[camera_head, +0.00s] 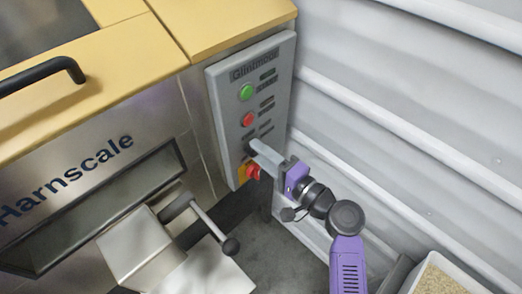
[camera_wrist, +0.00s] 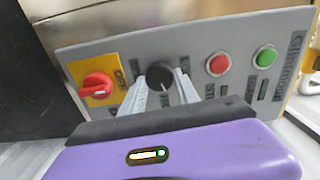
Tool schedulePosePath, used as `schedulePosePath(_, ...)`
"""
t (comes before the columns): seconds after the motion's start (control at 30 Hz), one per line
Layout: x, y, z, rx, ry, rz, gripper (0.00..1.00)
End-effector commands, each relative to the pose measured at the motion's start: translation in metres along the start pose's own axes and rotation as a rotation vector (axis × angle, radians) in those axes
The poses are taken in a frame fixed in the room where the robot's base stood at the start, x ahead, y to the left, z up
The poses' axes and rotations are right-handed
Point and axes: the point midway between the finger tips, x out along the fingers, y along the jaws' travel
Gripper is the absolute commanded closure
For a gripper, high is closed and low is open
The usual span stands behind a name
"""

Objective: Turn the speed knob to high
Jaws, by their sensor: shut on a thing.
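The speed knob (camera_wrist: 159,75) is a round dark knob with a pale pointer line, on the grey control panel (camera_head: 222,118). It sits between the tips of my gripper (camera_wrist: 161,88) in the wrist view, with one finger on each side. The fingers are shut on it. In the head view my gripper (camera_head: 262,150) reaches the panel's lower part from the right and its fingers hide most of the knob. Small labels are printed around the knob, but they are partly covered and too small to read surely.
A red switch on a yellow plate (camera_wrist: 97,87) is close beside the knob. A red button (camera_wrist: 218,65) and a green button (camera_wrist: 265,57) are on the other side. The Harnscale machine (camera_head: 75,175) stands left, with a lever (camera_head: 212,224) below. A ribbed white wall (camera_head: 400,110) is right.

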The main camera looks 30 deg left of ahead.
Motion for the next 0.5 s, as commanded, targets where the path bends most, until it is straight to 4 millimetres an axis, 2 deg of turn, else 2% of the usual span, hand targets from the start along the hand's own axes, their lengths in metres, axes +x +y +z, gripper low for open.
schedulePosePath(0.2, -0.0007, 0.0004, 0.0000, 0.152, 0.001, 0.002, 1.00)
schedulePosePath(0.5, -0.0007, 0.0018, 0.0000, 0.272, 0.001, 0.002, 1.00)
